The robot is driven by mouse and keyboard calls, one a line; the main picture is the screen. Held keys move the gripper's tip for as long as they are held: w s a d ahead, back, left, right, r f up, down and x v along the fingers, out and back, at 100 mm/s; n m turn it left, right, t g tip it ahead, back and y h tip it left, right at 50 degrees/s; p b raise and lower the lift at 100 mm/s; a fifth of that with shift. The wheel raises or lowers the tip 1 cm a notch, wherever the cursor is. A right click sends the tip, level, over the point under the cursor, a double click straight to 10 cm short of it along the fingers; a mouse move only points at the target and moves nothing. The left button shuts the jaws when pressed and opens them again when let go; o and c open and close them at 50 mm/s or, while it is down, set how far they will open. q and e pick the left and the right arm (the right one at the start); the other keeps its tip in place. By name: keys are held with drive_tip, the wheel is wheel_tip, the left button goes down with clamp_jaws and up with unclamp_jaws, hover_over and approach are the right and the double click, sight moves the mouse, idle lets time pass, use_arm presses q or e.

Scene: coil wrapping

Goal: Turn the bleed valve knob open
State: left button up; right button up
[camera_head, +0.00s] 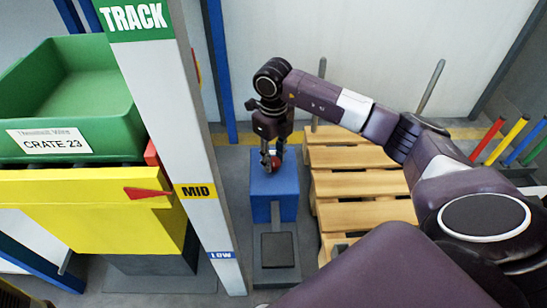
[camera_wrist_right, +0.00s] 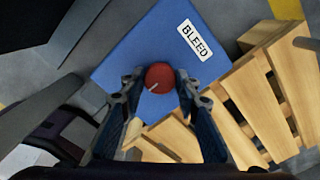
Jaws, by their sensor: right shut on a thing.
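The bleed valve knob is a red round knob (camera_wrist_right: 159,77) with a pale line on its face. It sits on top of a blue box (camera_head: 286,201) that carries a white BLEED label (camera_wrist_right: 194,41). My right gripper (camera_head: 273,161) reaches down onto the knob from above. In the right wrist view its two fingers (camera_wrist_right: 159,86) are on either side of the knob, shut on it. In the head view the fingers partly hide the knob (camera_head: 266,160). My left gripper is not in view.
A wooden pallet (camera_head: 358,184) stands right of the blue box. A white post (camera_head: 183,130) marked TRACK, MID and LOW stands to its left. Beyond the post are a yellow block (camera_head: 90,215) and a green crate (camera_head: 88,75). A low grey pedal-like block (camera_head: 278,250) lies in front.

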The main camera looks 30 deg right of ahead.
drive_tip(key=shift+c, duration=0.8)
